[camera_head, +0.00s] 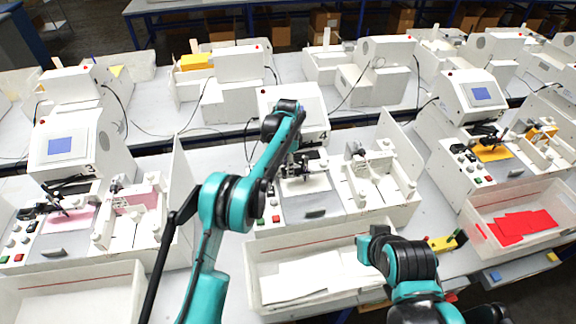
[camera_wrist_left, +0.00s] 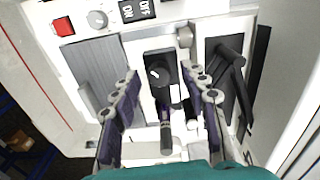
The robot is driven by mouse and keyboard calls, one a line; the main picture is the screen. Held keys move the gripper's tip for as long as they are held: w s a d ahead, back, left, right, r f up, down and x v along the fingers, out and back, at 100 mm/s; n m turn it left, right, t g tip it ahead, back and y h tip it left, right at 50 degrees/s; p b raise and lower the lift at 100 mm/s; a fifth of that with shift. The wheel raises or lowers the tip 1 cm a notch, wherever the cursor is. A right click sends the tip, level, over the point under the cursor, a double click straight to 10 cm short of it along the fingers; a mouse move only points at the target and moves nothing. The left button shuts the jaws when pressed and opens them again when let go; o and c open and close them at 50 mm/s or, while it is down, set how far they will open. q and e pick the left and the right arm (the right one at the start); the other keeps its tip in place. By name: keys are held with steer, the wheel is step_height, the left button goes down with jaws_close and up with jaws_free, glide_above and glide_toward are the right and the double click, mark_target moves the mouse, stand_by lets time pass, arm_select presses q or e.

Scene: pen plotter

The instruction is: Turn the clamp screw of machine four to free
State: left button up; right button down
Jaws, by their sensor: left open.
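Machine four (camera_head: 325,190) stands in the middle of the head view, a white plotter with a "4" on its housing. My left arm reaches over it, and its gripper (camera_head: 300,164) is low over the dark pen carriage, partly hidden by the arm. In the left wrist view the left gripper (camera_wrist_left: 160,78) is open, its two fingers on either side of a black holder. A small round knob with a white mark (camera_wrist_left: 155,73), apparently the clamp screw, sits on this holder between the fingertips. A dark pen-like cylinder (camera_wrist_left: 166,132) lies below it. Finger contact cannot be told.
The wrist view also shows a red button (camera_wrist_left: 63,26), a grey dial (camera_wrist_left: 97,19) and an ON/OFF switch (camera_wrist_left: 137,9). A tray of white sheets (camera_head: 355,250) stands in front of machine four. Similar plotters stand left, right and behind. Upright white side walls flank the machine.

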arm_select(q)
jaws_close()
